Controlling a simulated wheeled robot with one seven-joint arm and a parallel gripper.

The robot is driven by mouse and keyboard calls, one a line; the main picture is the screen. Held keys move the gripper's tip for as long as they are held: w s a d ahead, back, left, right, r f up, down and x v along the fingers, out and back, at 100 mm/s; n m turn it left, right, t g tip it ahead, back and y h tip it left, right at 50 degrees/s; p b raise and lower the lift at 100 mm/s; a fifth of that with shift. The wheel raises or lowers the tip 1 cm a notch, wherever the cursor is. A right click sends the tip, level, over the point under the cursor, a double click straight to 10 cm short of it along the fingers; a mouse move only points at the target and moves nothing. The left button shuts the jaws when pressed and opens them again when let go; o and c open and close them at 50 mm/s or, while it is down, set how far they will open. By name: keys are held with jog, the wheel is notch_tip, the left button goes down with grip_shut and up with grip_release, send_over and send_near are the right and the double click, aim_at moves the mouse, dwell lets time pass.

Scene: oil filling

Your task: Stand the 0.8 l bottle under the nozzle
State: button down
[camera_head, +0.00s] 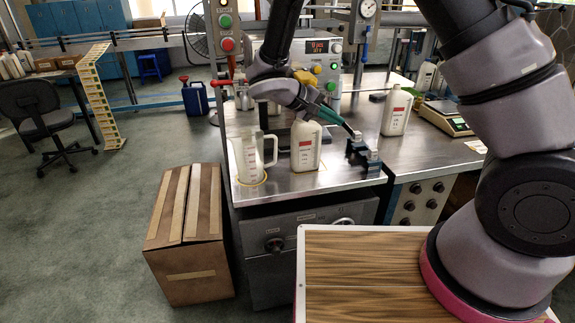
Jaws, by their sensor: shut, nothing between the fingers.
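A second, similar white bottle (397,110) stands upright farther back and right. The label print is too small to tell which is 0.8 l. The filling machine (320,62) with a red display stands behind the front bottle. Its nozzle is not clearly visible, as my arm crosses in front. My gripper (363,152) is shut and empty, right of the front bottle and near the bench's front edge, apart from both bottles.
The steel bench top (330,178) has bare room around my gripper. A scale (447,117) is at the back right. A cardboard box (187,230) stands on the floor to the left. A wood-topped surface (365,270) is in front.

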jog(key=s+a+f+n+t+y, duration=0.25)
jog(key=a+f+n+t, duration=0.3)
jog(key=a+f, duration=0.5)
jog(key=s+a+f+n+t+y, duration=0.1)
jog(key=a+f+n+t+y, duration=0.2)
jog(key=a+f+n+t, duration=0.5)
jog(key=m, duration=0.3)
send_near(295, 160)
jog(key=shift+g, duration=0.35)
jog(key=w+a, duration=0.2)
jog(key=w, duration=0.1)
jog(key=w+a, duration=0.1)
jog(key=w, duration=0.1)
jog(key=shift+w+a+r, duration=0.2)
jog(key=shift+r, duration=0.05)
jog(key=shift+w+d, duration=0.3)
jog(key=shift+d, duration=0.25)
jog(key=shift+w+d, duration=0.3)
jog(key=shift+d, duration=0.25)
jog(key=shift+w+d, duration=0.35)
jog(key=shift+d, duration=0.25)
jog(key=shift+d, duration=0.1)
jog(key=shift+w+d, duration=0.3)
jog(key=shift+d, duration=0.2)
jog(key=shift+w+d, duration=0.3)
jog(key=shift+d, duration=0.15)
